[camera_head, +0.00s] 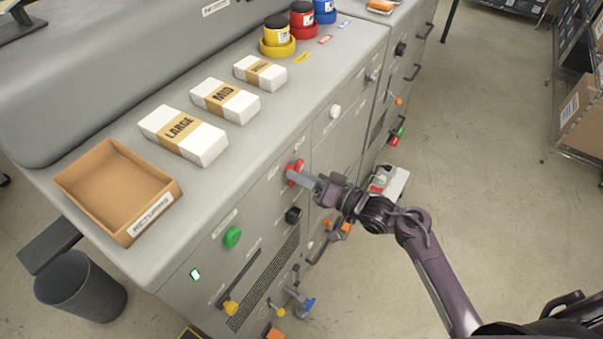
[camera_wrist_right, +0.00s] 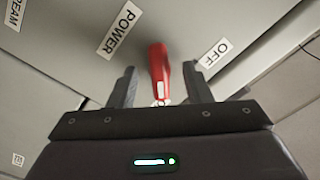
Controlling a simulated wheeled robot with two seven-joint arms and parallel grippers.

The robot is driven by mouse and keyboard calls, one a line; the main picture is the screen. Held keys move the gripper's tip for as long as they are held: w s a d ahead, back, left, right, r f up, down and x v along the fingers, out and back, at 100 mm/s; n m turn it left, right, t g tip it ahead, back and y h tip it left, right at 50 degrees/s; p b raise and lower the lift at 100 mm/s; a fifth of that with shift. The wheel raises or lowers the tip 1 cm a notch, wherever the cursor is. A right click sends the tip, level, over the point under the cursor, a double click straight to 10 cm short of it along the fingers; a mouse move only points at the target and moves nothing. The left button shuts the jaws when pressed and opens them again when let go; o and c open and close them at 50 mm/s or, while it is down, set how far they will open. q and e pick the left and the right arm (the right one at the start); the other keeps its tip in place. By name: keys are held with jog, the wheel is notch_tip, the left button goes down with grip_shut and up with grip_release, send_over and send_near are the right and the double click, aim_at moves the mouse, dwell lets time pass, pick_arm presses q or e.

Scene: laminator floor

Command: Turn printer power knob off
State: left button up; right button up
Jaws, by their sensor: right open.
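The red power knob (camera_head: 294,172) sits on the front panel of the grey printer (camera_head: 200,210). In the right wrist view the red knob (camera_wrist_right: 159,72) stands between my two open fingers, with a gap on each side. A POWER label (camera_wrist_right: 119,29) is to its upper left and an OFF label (camera_wrist_right: 214,53) to its right. My right gripper (camera_head: 306,176) is open at the knob, its fingers partly covering it in the head view. Whether a finger touches the knob cannot be told. My left gripper is not in view.
A green button (camera_head: 232,237), a black knob (camera_head: 293,215) and a yellow knob (camera_head: 231,308) are on the same panel. A cardboard tray (camera_head: 85,204) and paper packs (camera_head: 183,134) lie on top. Open floor (camera_head: 480,150) is to the right.

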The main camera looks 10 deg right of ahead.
jog(key=shift+w+a, duration=0.1)
jog(key=shift+w, duration=0.05)
jog(key=shift+c, duration=0.3)
jog(key=c, duration=0.9)
jog(key=shift+f+n, duration=0.1)
jog(key=shift+n, duration=0.2)
jog(key=shift+w+n+b, duration=0.15)
jog(key=shift+n+b, duration=3.9)
jog(key=shift+n, duration=4.55)
